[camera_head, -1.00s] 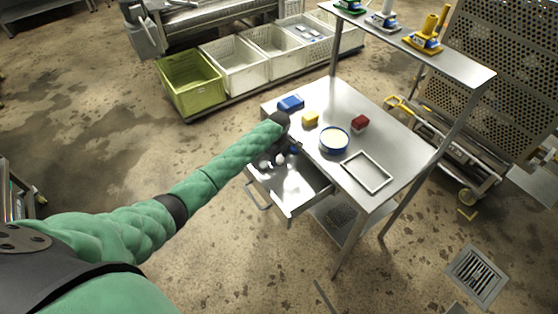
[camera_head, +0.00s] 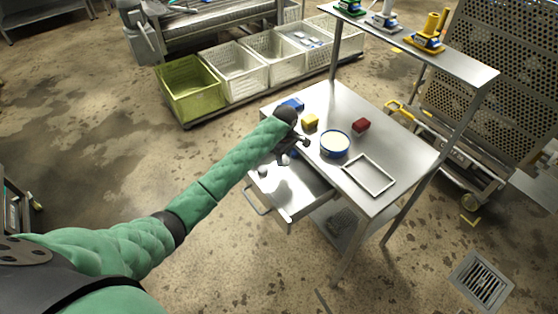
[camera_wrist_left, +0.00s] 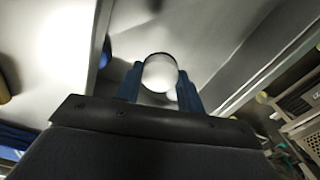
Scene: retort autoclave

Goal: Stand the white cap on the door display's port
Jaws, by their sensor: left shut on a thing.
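My left gripper (camera_head: 287,155) is above the open drawer (camera_head: 291,203), near the table's left edge. In the left wrist view the gripper (camera_wrist_left: 160,85) is shut on a round white piece, the white cap (camera_wrist_left: 160,73), held between the two blue fingers. In the head view the white cap (camera_head: 285,160) shows as a small white spot beside the gripper. Another small white piece (camera_head: 262,170) is in the drawer. I cannot tell which thing is the door display or its port. My right gripper is not in view.
On the table (camera_head: 345,101) are a yellow block (camera_head: 310,121), a red block (camera_head: 361,126), a blue-rimmed round tub (camera_head: 335,144), a blue item (camera_head: 292,104) and an empty white frame (camera_head: 369,174). A raised shelf (camera_head: 470,68) holds green, white and yellow pieces. Crates (camera_head: 190,91) stand behind.

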